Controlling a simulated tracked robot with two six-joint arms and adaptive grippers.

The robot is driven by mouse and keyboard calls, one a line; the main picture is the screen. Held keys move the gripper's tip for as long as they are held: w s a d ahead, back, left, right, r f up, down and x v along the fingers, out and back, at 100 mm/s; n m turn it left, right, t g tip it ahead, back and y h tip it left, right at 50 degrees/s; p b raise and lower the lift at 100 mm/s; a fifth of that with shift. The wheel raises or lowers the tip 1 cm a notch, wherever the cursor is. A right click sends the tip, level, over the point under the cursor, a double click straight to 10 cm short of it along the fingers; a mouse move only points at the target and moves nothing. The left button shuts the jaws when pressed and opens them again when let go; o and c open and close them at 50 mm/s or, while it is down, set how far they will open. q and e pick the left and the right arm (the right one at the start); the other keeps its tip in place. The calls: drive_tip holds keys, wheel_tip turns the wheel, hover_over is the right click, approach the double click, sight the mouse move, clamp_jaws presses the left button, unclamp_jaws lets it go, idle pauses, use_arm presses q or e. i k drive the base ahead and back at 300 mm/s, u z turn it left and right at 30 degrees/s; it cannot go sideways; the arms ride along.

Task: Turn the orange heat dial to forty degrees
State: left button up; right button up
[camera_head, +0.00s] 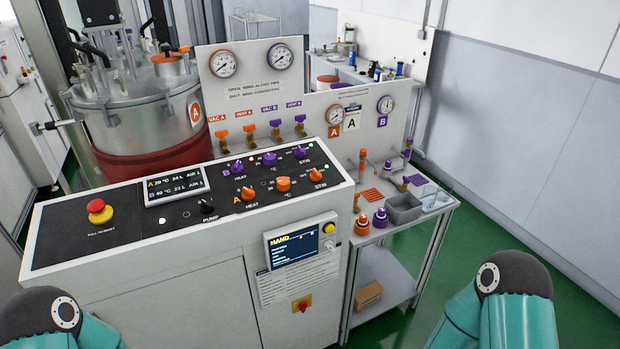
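The control panel (130,240) has a lower orange row marked A and an upper purple row marked B. In row A, an orange knob (248,194) sits over the HEAT label, a larger orange dial (284,184) over a °C label, and another orange knob (316,174) by STIR. Their exact pointer angles are too small to tell. The panel display (175,186) seems to read A 20 °C and B 40 °C. My teal arms show at the bottom left and right corners, away from the panel. Both grippers are out of view.
A red stop button (100,211) and black pump knob (208,206) share the panel. Purple knobs (269,159) stand just behind the orange ones. A steel vessel (135,120) is behind. A trolley (395,230) with small parts stands right. Green floor is clear at right.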

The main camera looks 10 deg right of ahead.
sight(283, 184)
drive_tip(key=z, duration=0.35)
drive_tip(key=i, duration=0.8)
drive_tip(key=u, duration=1.35)
drive_tip(key=k, duration=0.55)
drive_tip(key=u, duration=0.2)
drive_tip(key=i, duration=0.55)
drive_tip(key=z, duration=0.2)
